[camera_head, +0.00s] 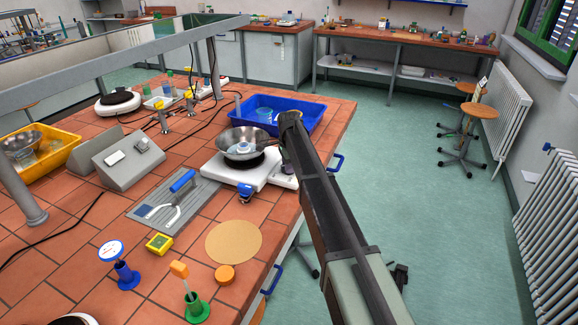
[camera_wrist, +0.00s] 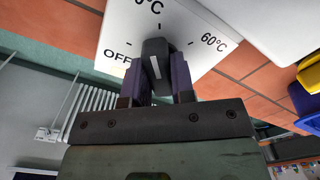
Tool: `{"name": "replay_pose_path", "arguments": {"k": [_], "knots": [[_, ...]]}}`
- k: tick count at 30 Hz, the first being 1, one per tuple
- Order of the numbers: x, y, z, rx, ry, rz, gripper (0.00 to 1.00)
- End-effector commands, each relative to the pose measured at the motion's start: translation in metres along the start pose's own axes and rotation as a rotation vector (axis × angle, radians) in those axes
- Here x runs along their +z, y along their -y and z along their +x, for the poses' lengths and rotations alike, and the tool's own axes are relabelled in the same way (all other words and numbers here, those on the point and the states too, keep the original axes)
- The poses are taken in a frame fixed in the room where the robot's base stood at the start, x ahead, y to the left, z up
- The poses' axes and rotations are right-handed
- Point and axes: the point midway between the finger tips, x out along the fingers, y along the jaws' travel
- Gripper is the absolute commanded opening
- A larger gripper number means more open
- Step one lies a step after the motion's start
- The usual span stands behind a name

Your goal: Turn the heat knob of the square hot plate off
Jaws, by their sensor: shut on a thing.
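The white square hot plate (camera_head: 229,174) stands near the right edge of the tiled bench in the head view, with a metal pan (camera_head: 236,149) on its dark heating disc. In the wrist view its white dial panel (camera_wrist: 130,28) shows OFF and 60°C, with another label cut off at the top. The dark heat knob (camera_wrist: 153,47) has a white line, slightly tilted; I cannot tell which mark it is set to. My gripper (camera_wrist: 158,72) is shut on the knob, one finger on each side. In the head view my arm hides the fingers and knob.
A blue tray (camera_head: 308,123) stands behind the hot plate. In front are a grey board with a blue-handled tool (camera_head: 182,181), a tan round mat (camera_head: 233,242) and small blue and green stands. A yellow tray (camera_head: 62,156) is at left. Open floor lies right of the bench.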

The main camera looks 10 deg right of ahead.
Motion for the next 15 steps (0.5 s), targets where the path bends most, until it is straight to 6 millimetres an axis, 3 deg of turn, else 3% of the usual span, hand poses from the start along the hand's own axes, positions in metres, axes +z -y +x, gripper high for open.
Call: {"name": "replay_pose_path", "arguments": {"k": [15], "knots": [[0.0,-0.0001,0.0001,0.0,0.0,-0.47,0.0]]}}
